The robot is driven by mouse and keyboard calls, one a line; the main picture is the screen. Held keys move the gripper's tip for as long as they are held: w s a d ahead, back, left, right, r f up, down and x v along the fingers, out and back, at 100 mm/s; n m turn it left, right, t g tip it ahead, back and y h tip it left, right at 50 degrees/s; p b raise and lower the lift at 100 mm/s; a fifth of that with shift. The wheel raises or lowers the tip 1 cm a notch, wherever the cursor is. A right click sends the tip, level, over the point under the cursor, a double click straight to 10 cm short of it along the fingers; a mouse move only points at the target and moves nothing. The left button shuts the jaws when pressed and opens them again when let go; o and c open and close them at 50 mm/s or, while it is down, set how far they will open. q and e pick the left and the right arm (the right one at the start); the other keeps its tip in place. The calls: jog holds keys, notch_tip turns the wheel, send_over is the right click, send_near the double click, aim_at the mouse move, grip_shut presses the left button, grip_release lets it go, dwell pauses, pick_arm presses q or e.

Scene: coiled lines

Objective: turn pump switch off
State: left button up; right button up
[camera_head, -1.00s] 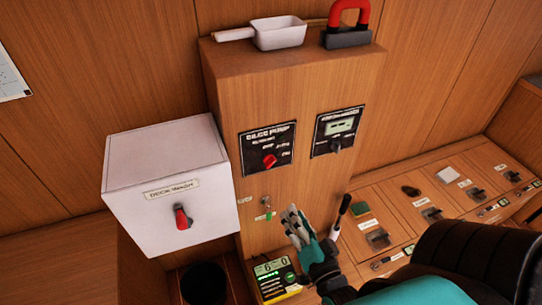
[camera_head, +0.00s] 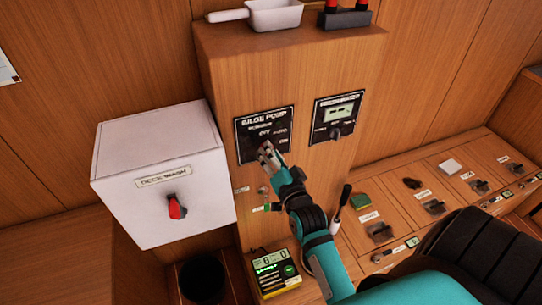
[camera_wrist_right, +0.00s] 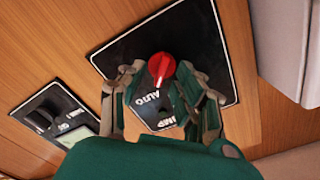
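The bilge pump panel (camera_head: 249,124) is a black plate on the wooden cabinet front with OFF, AUTO and ON marks. Its red knob (camera_wrist_right: 161,66) shows in the right wrist view, where its narrow end appears to point toward the AUTO mark. My right gripper (camera_head: 267,153) is in front of the panel and mostly hides the knob in the head view. In the right wrist view my right gripper (camera_wrist_right: 163,88) is open, with a finger on each side of the knob and gaps between. Contact with the panel cannot be told. My left gripper is not in view.
A white deck wash box (camera_head: 160,165) with a red switch (camera_head: 176,207) stands left of the cabinet. A second black panel (camera_head: 336,117) with a dark knob is to the right. Below are a key (camera_head: 263,192), a yellow-black meter (camera_head: 274,272) and a lever (camera_head: 341,209).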

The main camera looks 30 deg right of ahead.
jog(key=shift+w, duration=0.35)
jog(key=shift+c, duration=0.4)
grip_shut()
jog(key=shift+a+r+n+p, duration=0.1)
jog(key=shift+n+p, duration=1.8)
jog(key=shift+n, duration=2.5)
